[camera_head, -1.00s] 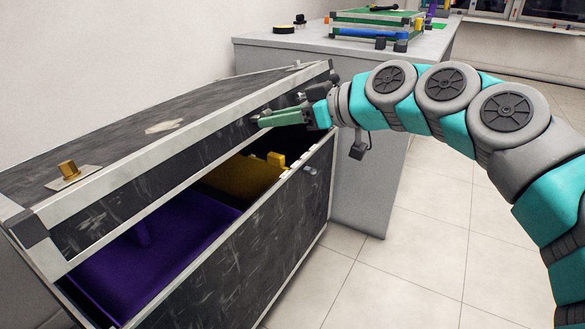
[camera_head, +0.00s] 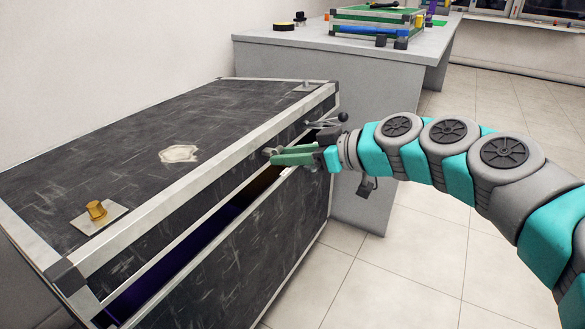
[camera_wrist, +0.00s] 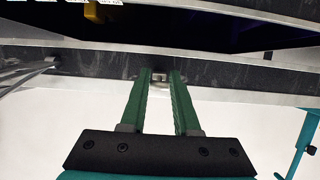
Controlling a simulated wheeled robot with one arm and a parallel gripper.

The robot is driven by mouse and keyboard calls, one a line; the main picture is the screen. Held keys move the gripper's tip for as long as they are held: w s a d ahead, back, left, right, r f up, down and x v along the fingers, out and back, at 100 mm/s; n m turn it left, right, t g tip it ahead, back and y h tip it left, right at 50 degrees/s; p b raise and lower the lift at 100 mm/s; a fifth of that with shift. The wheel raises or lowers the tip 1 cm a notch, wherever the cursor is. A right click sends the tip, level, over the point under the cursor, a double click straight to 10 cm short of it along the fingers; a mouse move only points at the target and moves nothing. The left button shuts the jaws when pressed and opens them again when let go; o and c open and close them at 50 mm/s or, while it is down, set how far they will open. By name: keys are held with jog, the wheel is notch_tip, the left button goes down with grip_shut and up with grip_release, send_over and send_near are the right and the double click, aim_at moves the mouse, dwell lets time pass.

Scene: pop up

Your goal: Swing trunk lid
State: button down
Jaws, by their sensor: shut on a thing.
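The trunk is a black, scuffed case with metal edging. Its lid (camera_head: 225,135) is tilted and nearly closed, leaving a narrow dark gap above the trunk body (camera_head: 255,245) along the front. My gripper (camera_head: 270,156) is at the lid's front edge toward the far right end. In the wrist view the green fingers (camera_wrist: 160,78) sit on either side of a small metal piece (camera_wrist: 160,77) on the lid's front band and are shut on it. The purple inside of the trunk (camera_head: 205,250) shows only as a sliver.
A brass knob (camera_head: 96,210) on a plate and a pale patch (camera_head: 180,153) are on the lid's top. A grey table (camera_head: 290,45) stands behind the trunk, with a green case (camera_head: 375,20) on it. Tiled floor (camera_head: 400,265) is free to the right.

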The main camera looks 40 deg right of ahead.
jog(key=shift+s+d+f, duration=0.1)
jog(key=shift+s+f, duration=0.15)
jog(key=shift+f, duration=0.45)
jog(key=shift+s+d+f, duration=0.1)
jog(key=shift+s+f, duration=0.1)
jog(key=shift+f, duration=0.5)
jog(key=shift+s+f, duration=0.15)
jog(key=shift+f, duration=0.6)
jog(key=shift+s+f, duration=0.1)
jog(key=shift+f, duration=0.65)
jog(key=c, duration=0.6)
grip_release()
jog(key=shift+o, duration=0.2)
jog(key=v, duration=0.7)
jog(key=shift+s+d+r, duration=0.15)
jog(key=shift+s+d, duration=0.05)
jog(key=shift+s, duration=0.1)
